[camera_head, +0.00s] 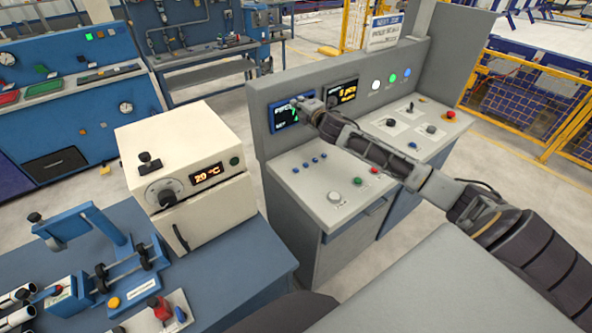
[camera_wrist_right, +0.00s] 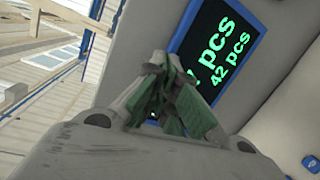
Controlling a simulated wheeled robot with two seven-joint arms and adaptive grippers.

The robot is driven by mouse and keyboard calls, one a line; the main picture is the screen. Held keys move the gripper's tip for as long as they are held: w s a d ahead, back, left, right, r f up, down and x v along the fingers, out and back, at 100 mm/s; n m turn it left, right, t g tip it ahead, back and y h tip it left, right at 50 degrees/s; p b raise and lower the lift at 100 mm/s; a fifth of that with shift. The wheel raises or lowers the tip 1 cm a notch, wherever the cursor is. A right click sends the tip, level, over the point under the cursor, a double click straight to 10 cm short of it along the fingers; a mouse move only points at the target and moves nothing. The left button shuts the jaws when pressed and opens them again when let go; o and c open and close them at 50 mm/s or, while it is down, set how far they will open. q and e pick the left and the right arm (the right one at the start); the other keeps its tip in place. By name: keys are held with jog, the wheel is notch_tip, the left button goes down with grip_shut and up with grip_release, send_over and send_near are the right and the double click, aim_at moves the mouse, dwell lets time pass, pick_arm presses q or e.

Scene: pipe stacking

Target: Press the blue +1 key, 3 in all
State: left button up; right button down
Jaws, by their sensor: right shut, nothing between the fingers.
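Several small blue keys (camera_head: 305,165) stand in a row on the sloping top of the grey console; their labels are too small to read, so I cannot tell which is +1. One blue key (camera_wrist_right: 311,162) shows at the lower right edge of the right wrist view. My right gripper (camera_head: 298,102) is shut and empty, in front of the blue-framed display (camera_head: 280,121), above and apart from the keys. In the right wrist view its closed fingers (camera_wrist_right: 158,68) partly cover the display (camera_wrist_right: 222,45), which reads "42 pcs" on its lower line. My left gripper is not in view.
The console top also has a white knob (camera_head: 333,196), a green and a red button (camera_head: 374,171). A second display (camera_head: 341,93) stands to the right. A cream oven (camera_head: 190,160) stands left of the console. My right arm crosses over the console's right half.

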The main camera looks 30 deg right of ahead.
jog(key=a+r+n+t+y, duration=0.3)
jog(key=a+r+n+y, duration=0.45)
jog(key=n, duration=0.65)
jog(key=s+a+f+n+g+y, duration=0.25)
jog(key=a+f+n+g, duration=0.2)
jog(key=n, duration=0.35)
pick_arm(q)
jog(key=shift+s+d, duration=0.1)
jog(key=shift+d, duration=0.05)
pick_arm(e)
jog(key=s+d+f+n+g+h, duration=0.2)
jog(key=f+n+g, duration=0.1)
jog(key=f, duration=0.4)
jog(key=s+d+f+n+g+h, duration=0.2)
jog(key=d+f+n+g+h, duration=0.1)
jog(key=f, duration=0.4)
jog(key=shift+d+f+n+h, duration=0.2)
jog(key=shift+d+n+h, duration=0.15)
jog(key=shift+n, duration=0.15)
jog(key=shift+s+g, duration=0.1)
jog(key=shift+g, duration=0.15)
